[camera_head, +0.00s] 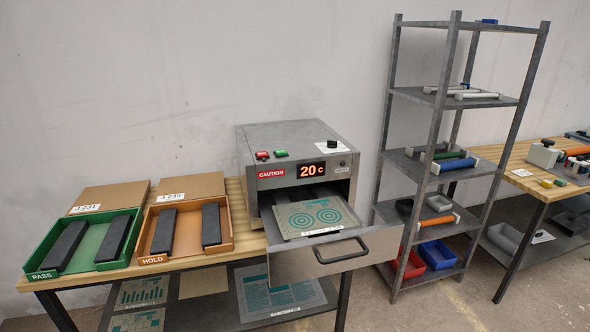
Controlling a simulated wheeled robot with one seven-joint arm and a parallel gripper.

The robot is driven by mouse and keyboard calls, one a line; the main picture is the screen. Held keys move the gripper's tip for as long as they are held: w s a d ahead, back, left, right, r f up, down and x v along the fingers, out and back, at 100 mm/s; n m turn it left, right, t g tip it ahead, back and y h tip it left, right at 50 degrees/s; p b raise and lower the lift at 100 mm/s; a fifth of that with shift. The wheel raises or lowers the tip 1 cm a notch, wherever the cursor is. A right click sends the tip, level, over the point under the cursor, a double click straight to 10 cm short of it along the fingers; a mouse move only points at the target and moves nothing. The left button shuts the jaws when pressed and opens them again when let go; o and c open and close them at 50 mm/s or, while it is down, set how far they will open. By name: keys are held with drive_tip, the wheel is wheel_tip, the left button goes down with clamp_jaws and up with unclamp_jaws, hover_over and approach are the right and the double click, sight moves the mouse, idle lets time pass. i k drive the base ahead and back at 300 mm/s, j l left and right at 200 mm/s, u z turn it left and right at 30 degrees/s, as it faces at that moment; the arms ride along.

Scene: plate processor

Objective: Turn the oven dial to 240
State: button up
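The oven (298,140) is a grey metal box on the wooden workbench, near the middle of the head view. Its display (311,170) reads "20 c" in orange. A black dial (332,144) sits on a white label on top of the oven, at the right front; its markings are too small to read. A red button (262,155) and a green button (281,153) are on top at the left front. The oven drawer (330,256) is pulled out, with a plate (315,216) bearing two green ring patterns inside it. My gripper is not in view.
A green PASS tray (42,256) and an orange HOLD tray (152,259) with dark bars stand left of the oven. A grey shelf rack (452,100) stands close on the right, and another table (520,170) beyond it. The open drawer's handle juts forward.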

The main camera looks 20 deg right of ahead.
sight(331, 144)
drive_tip(key=i+l+u, duration=0.2)
drive_tip(key=l, duration=0.15)
drive_tip(key=i+l+u, duration=0.25)
drive_tip(key=l+u, duration=0.2)
drive_tip(key=l, duration=0.3)
drive_tip(key=i+l+u, duration=0.1)
drive_tip(key=l+u, duration=0.15)
drive_tip(key=l, duration=0.15)
